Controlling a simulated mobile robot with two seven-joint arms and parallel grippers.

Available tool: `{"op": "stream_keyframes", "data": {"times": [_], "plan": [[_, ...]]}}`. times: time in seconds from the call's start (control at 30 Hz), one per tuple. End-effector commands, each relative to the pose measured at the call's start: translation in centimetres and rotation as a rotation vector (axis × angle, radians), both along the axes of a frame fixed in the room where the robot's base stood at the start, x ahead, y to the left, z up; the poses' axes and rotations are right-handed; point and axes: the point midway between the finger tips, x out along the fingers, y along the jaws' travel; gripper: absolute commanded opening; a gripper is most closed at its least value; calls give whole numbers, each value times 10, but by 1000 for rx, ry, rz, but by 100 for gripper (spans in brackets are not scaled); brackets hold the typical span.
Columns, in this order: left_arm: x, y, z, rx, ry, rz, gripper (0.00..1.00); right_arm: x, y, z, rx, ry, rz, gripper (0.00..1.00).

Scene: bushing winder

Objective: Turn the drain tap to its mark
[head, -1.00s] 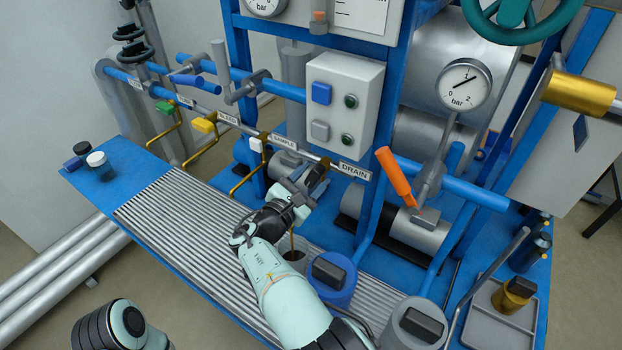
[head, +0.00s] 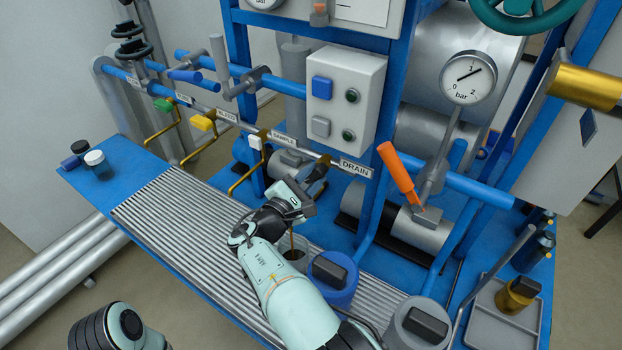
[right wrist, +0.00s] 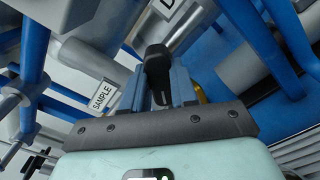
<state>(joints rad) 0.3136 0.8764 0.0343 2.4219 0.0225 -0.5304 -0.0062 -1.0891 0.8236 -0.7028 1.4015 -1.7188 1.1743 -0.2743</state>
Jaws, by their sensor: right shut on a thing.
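The drain tap (head: 318,172) has a black handle and sits on the pipe just left of the white DRAIN label (head: 355,167). My right gripper (head: 311,187) is at this handle, reaching up from the front. In the right wrist view the black handle (right wrist: 157,62) stands between the two grey-blue fingers (right wrist: 162,88), which are shut on it. The fingers cover part of the handle. I cannot make out the tap's mark. My left gripper is out of view.
The SAMPLE tap with a white handle (head: 255,142) and a yellow-handled tap (head: 201,123) lie left along the pipe. A blue lidded pot (head: 333,290) stands close to my right forearm. A control box (head: 345,97) and an orange lever (head: 397,168) are above and right.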

Motion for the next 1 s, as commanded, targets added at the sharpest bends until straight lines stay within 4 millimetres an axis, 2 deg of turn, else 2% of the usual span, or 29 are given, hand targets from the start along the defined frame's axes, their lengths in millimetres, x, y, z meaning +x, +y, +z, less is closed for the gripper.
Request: {"op": "stream_keyframes", "data": {"times": [0.43, 1.0], "plan": [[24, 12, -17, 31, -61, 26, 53, 0, -3, 0, 203, -152, -3, 0], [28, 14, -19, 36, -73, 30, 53, 0, -3, 1, 239, -180, -3, 0]]}}
